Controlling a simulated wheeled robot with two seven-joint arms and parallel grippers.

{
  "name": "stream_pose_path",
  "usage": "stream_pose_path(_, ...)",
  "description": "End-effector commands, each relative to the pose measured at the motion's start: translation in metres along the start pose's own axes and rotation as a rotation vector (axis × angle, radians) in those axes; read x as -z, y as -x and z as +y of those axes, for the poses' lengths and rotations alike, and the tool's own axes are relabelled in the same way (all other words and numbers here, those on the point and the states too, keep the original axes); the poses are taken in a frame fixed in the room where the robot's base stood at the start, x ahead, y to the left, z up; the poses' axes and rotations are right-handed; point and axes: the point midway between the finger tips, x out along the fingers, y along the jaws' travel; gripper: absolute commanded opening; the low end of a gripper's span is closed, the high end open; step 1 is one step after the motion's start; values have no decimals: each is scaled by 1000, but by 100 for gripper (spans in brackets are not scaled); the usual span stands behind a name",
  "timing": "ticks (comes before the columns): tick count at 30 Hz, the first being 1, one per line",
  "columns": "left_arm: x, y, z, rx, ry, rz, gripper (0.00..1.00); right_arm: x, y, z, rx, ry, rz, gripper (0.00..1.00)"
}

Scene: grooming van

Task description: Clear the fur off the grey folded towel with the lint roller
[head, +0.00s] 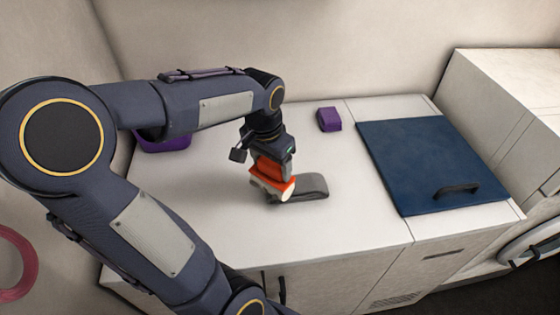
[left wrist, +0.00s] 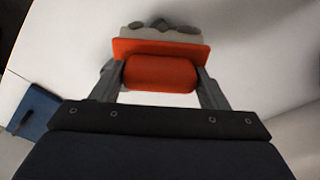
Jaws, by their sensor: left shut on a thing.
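The lint roller (head: 285,194) has an orange handle and a pale roller head. My left gripper (head: 271,168) is shut on its orange handle and points down over the left part of the grey folded towel (head: 314,188). The roller head is at the towel's left end; I cannot tell whether it touches. In the left wrist view the orange handle (left wrist: 160,73) sits between both fingers, and dark grey patches show on the pale roller head (left wrist: 130,40). Part of the towel is hidden behind the roller, and I cannot make out fur on it. My right gripper is not in view.
A purple block (head: 329,119) stands at the back of the white counter (head: 215,225). A larger purple item (head: 163,142) is partly hidden behind my left arm. The counter around the towel is clear.

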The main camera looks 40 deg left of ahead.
Motion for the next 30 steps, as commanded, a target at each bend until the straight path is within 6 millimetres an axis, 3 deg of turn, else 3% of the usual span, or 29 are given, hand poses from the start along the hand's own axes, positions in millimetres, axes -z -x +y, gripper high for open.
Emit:
stream_pose_path(11, -1, 3, -1, 0, 0, -4, 50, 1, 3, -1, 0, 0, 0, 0)
stream_pose_path(30, 7, 61, -1, 0, 0, 0, 50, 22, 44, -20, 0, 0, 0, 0)
